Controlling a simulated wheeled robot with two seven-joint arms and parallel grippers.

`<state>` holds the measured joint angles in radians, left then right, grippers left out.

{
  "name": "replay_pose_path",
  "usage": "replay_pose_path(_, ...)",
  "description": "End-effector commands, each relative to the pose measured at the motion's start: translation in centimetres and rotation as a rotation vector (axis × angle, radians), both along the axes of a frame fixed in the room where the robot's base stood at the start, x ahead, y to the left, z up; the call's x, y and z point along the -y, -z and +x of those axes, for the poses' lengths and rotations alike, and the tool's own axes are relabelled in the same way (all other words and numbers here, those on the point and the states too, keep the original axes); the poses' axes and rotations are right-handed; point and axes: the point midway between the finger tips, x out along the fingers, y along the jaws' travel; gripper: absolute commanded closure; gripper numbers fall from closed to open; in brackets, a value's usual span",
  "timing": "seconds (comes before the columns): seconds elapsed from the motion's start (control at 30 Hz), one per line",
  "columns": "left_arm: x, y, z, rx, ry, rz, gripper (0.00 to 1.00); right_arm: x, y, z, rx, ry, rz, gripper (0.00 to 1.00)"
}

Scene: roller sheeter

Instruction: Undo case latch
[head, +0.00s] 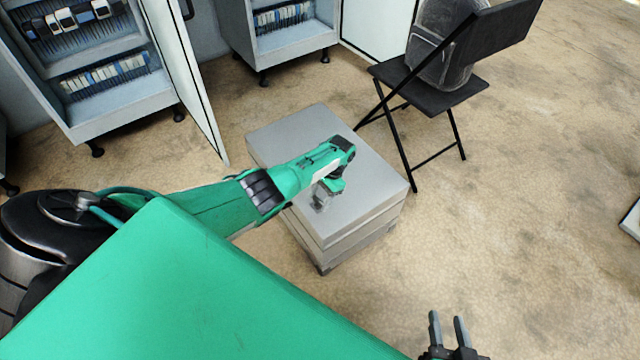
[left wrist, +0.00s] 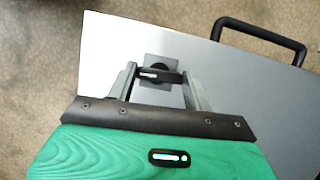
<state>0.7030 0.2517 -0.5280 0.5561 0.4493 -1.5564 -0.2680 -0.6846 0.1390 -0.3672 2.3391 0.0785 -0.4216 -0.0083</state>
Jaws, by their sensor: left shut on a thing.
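The grey case (head: 370,185) stands on the floor in the head view, and its grey face (left wrist: 235,85) fills much of the left wrist view. The black latch (left wrist: 160,66) has a square plate and a dark bar on that face. My left gripper (head: 322,198) is at the near side of the case. In the left wrist view its two fingers (left wrist: 160,78) are on either side of the latch bar, shut on it. In the head view the arm hides the latch. My right gripper (head: 449,325) is open and empty, away from the case.
A black handle (left wrist: 285,35) sticks out at the case's edge. Open cabinets (head: 115,95) with a door (head: 190,80) stand behind at left. A folding chair (head: 428,88) holding a dark backpack (head: 440,45) stands behind the case.

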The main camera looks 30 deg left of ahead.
Motion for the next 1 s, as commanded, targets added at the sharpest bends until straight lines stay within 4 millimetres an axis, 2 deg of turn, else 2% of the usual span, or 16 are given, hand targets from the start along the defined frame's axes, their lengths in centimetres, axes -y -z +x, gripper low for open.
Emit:
replay_pose_path(0.67, 0.10, -0.02, 0.04, 0.002, 0.070, -0.001, 0.72, 0.59, 0.14, 0.07, -0.039, 0.002, -0.028, 0.64)
replay_pose_path(0.7, 0.10, -0.02, 0.04, 0.002, 0.070, -0.001, 0.47, 0.59, 0.13, 0.07, -0.039, 0.002, -0.028, 0.64)
replay_pose_path(0.8, 0.09, -0.03, 0.04, 0.002, 0.069, -0.001, 0.28, 0.60, 0.12, 0.08, -0.039, 0.003, -0.028, 0.64)
replay_pose_path(1.0, 0.07, -0.02, 0.03, 0.001, 0.068, -0.001, 0.27, 0.60, 0.11, 0.08, -0.038, 0.003, -0.028, 0.64)
